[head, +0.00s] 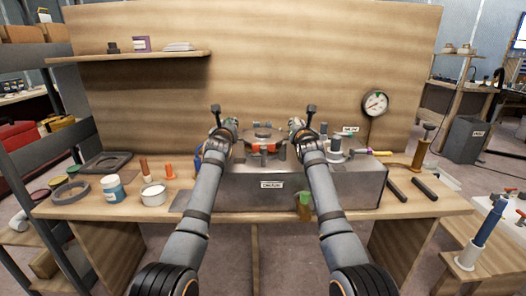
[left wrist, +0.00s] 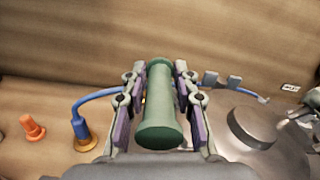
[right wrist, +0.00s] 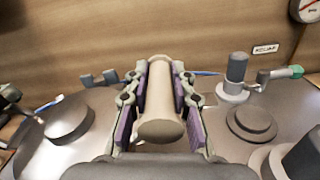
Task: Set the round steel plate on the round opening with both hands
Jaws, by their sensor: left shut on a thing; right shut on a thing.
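The round steel plate (head: 263,134) is between my two grippers, over the grey steel tank (head: 330,185). Its grey face and raised hub show in the left wrist view (left wrist: 285,152) and the right wrist view (right wrist: 38,152). My left gripper (head: 230,128) is shut on a green handle (left wrist: 160,105). My right gripper (head: 298,128) is shut on a beige handle (right wrist: 160,102). The round opening is hidden, and I cannot tell whether the plate touches the tank. An orange-red part (head: 265,147) shows just below the plate.
A capped fitting (head: 335,145) and a low round disc (right wrist: 252,122) are on the tank to the right. A gauge (head: 375,103) stands behind. A blue-white jar (head: 113,187), a tin (head: 153,194) and a dark ring (head: 70,192) are on the bench (head: 440,205) at left.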

